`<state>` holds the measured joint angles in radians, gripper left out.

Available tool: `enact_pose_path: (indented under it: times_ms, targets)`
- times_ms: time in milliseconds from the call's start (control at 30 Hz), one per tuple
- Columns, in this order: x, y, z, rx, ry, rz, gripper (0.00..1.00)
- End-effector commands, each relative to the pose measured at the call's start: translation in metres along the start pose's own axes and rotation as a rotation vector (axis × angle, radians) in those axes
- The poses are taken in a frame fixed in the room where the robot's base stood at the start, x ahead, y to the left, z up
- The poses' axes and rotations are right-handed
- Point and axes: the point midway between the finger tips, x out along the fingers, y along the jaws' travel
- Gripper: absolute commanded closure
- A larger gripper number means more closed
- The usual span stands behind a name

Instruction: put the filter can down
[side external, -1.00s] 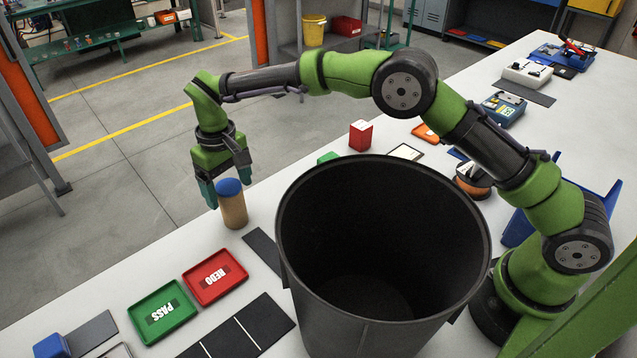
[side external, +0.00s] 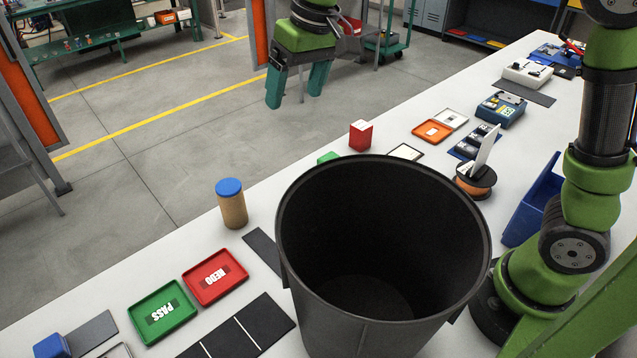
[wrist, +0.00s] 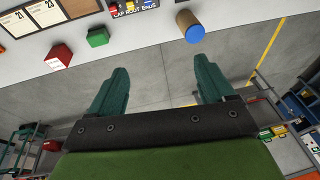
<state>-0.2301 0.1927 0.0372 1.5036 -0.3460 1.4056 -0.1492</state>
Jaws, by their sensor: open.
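The filter can (side external: 232,205), a tan cylinder with a blue top, stands upright on the white table near its far left edge. It also shows at the top of the wrist view (wrist: 190,27). My gripper (side external: 293,103) is raised well above and away from the can, up and to the right of it in the side view. Its teal fingers (wrist: 162,85) are spread apart with nothing between them. The can and my gripper do not touch.
A large black bin (side external: 382,240) stands in the foreground. A red tray marked REDO (side external: 205,290) and a green tray marked PASS (side external: 145,325) lie in front of the can. A red box (side external: 360,136) stands to its right, near the table edge.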

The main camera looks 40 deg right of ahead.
Motion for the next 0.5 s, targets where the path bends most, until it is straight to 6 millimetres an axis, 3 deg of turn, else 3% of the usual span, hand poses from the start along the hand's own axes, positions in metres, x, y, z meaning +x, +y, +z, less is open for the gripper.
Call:
enact_pose_path:
  times_ms: [33,200,400,500]
  targets:
    - [-0.016,0.013,0.018,0.028,0.038,-0.012,0.18]
    - [-0.041,0.049,0.079,0.127,0.155,-0.054,0.18]
    - [-0.04,0.08,0.15,0.247,0.29,-0.096,0.18]
    - [-0.033,0.088,0.174,0.292,0.338,-0.111,0.18]
